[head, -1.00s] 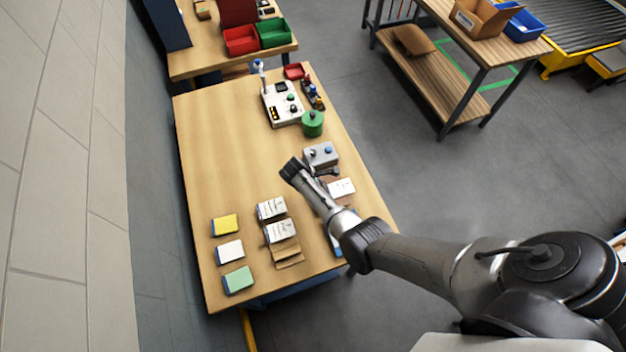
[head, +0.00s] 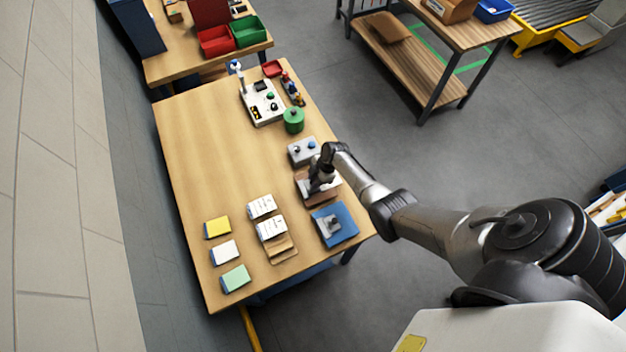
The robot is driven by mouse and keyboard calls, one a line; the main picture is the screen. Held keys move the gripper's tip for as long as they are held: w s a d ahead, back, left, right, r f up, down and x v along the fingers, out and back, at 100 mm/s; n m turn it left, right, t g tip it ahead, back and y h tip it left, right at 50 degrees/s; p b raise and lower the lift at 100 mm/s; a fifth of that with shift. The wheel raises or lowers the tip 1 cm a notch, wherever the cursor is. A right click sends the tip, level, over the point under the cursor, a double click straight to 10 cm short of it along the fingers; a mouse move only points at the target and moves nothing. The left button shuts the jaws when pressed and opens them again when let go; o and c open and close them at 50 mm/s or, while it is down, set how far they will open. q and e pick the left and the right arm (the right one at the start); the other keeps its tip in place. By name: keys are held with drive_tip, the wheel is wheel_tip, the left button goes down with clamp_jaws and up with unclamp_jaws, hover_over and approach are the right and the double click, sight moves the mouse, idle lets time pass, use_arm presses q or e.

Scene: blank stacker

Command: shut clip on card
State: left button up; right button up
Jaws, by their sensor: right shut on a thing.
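A brown board (head: 318,200) lies near the right edge of the wooden table, with a white card (head: 334,186) on it, mostly hidden by my gripper and arm. My right gripper (head: 316,186) is down at the board, at the side where a dark clip stood in the earlier view. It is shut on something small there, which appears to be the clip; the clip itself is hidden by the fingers. Whether the clip presses on the card cannot be seen. My left gripper is not in view.
A grey box with knobs (head: 303,151) stands just behind the board. White card stacks (head: 271,229) and coloured pads (head: 235,278) are to the left. The table's middle left is clear.

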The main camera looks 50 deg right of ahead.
drive_tip(key=shift+s+d+f+t+y+b, duration=0.15)
drive_tip(key=shift+d+f+t+y+b, duration=0.2)
drive_tip(key=shift+y+b, duration=0.45)
drive_tip(key=shift+a, duration=0.1)
drive_tip(key=o, duration=0.9)
drive_tip(key=shift+s+d+r, duration=0.15)
drive_tip(key=shift+d+r, duration=0.05)
drive_tip(key=shift+r, duration=0.2)
drive_tip(key=v, duration=1.2)
drive_tip(key=shift+s+d+r, duration=0.2)
drive_tip(key=shift+d+r, duration=0.05)
drive_tip(key=shift+r, duration=0.05)
